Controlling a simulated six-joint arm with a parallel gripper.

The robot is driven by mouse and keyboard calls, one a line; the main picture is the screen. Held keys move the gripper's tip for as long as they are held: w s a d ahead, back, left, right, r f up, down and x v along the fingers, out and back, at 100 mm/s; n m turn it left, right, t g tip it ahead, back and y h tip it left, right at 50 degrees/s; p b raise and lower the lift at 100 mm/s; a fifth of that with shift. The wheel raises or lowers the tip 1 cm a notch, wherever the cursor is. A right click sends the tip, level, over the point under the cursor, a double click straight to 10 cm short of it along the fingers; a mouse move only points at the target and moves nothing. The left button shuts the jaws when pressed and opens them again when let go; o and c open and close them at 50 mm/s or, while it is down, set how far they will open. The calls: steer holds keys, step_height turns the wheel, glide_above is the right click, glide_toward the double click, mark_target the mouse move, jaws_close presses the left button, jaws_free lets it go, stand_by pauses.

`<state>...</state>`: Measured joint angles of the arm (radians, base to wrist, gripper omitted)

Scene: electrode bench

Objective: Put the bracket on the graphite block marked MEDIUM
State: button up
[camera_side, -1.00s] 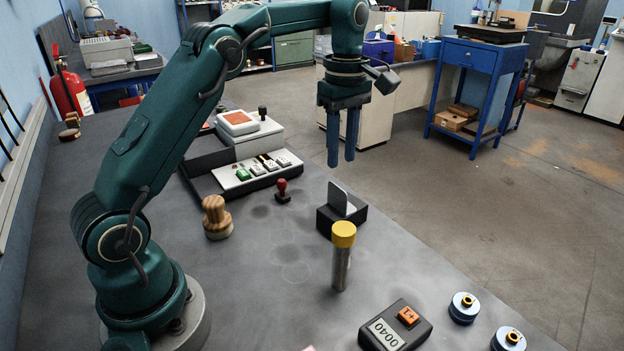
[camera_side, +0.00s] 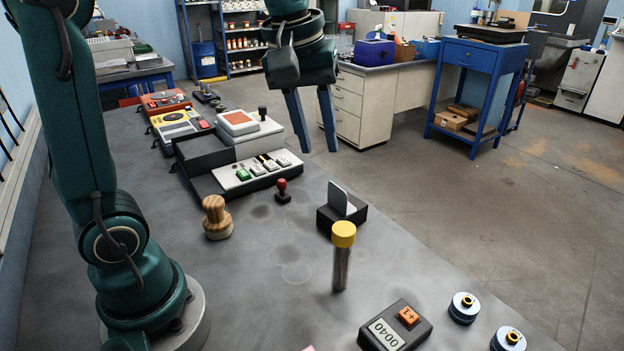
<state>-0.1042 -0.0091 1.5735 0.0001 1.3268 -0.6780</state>
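My gripper (camera_side: 319,150) hangs over the back part of the bench, fingers down, spread apart with nothing between them. A dark block (camera_side: 328,222) sits near the bench's right edge, below and slightly right of my gripper. A thin grey upright plate (camera_side: 347,199) with a rounded corner stands in or on this block; I cannot tell if it is the bracket. No MEDIUM marking can be read on any block, so I cannot tell which one is the graphite block.
A yellow-capped metal cylinder (camera_side: 342,255) stands in front of the dark block. A wooden stamp (camera_side: 216,218), a small red-handled stamp (camera_side: 283,192) and a button console (camera_side: 250,165) are to the left. A counter (camera_side: 396,328) and blue-rimmed discs (camera_side: 464,308) are at front right.

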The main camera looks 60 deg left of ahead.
steer(key=s+d+f+m+t, duration=0.2)
steer(key=s+f+m, duration=0.4)
steer(key=s+m, duration=0.3)
steer(key=shift+s+d+t, duration=0.4)
steer(key=shift+s+d, duration=0.05)
steer(key=shift+s, duration=0.65)
